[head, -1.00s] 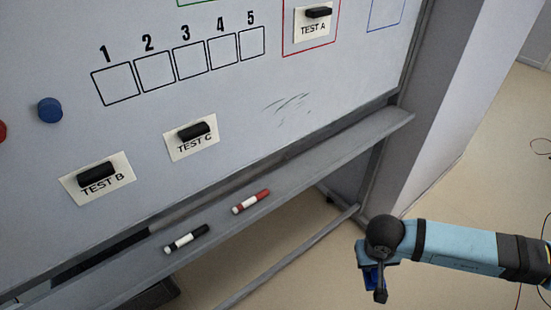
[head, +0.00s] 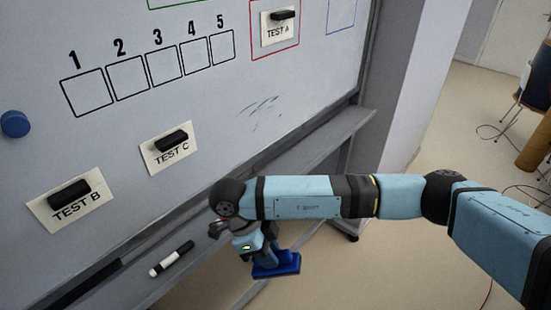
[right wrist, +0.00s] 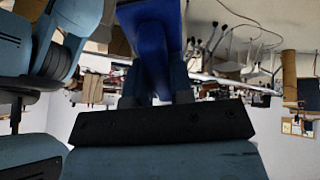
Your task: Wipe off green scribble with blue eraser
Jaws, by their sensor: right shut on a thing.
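The scribble (head: 260,108) is a few thin dark strokes low on the whiteboard (head: 310,90); its green hue is hard to make out. My right gripper (head: 266,250) is shut on the blue eraser (head: 278,264), below and in front of the board's tray. The eraser is apart from the board and lower than the scribble. In the right wrist view the blue eraser (right wrist: 150,40) extends from between the fingers. My left gripper is not in view.
The tray (head: 325,135) juts out along the board's lower edge, with a black-and-white marker (head: 170,259) on it. Black magnets hold cards labelled TEST B (head: 88,212), TEST C (head: 182,156) and TEST A (head: 279,31). A blue round magnet (head: 15,124) is at left.

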